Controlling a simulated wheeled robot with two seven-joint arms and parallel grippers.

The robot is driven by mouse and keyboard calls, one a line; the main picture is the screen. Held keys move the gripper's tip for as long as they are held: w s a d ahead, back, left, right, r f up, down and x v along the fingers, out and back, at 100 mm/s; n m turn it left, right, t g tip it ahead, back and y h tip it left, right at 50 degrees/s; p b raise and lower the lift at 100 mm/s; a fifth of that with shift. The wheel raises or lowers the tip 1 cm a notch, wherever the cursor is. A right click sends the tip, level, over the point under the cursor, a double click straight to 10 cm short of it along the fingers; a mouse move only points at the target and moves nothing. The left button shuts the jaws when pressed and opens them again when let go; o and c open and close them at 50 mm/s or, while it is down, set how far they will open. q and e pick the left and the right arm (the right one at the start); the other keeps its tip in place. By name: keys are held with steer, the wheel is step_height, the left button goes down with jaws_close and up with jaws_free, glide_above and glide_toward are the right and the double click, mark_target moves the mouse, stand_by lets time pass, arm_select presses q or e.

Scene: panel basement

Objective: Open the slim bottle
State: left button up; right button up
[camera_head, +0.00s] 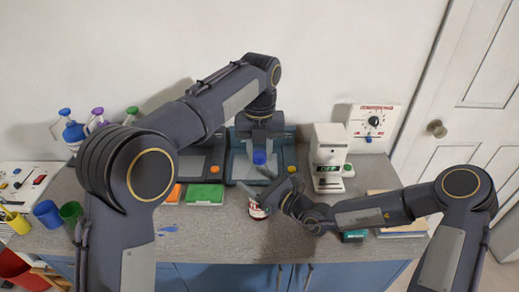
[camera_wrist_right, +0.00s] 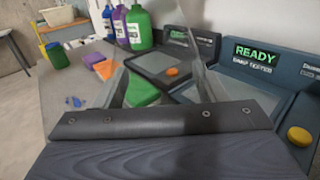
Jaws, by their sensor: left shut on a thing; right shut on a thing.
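A small blue piece (camera_head: 259,157), which looks like a cap, shows just below my left gripper (camera_head: 260,148). The left gripper points down over the counter and is shut on this piece. A red and white object (camera_head: 257,210), likely the slim bottle's body, shows below and in front of it, beside my right gripper (camera_head: 268,192). My right gripper reaches in from the right and is shut on it, and its fingers cover most of it. In the right wrist view the fingers (camera_wrist_right: 160,85) show, but the held object is hidden.
Several bottles with coloured caps (camera_head: 97,115) stand at the back left. Two dark devices (camera_head: 200,160) with orange buttons and a white device (camera_head: 329,160) stand along the wall.

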arm_select(q)
steer(key=n, duration=2.2)
steer(key=shift+r+n, duration=0.1)
steer(key=shift+n, duration=0.3)
steer(key=n, duration=0.2)
steer(key=shift+n, duration=0.4)
steer(key=n, duration=0.4)
steer(key=shift+n, duration=0.4)
steer(key=n, duration=0.2)
steer(key=shift+n, duration=0.3)
steer(key=n, duration=2.1)
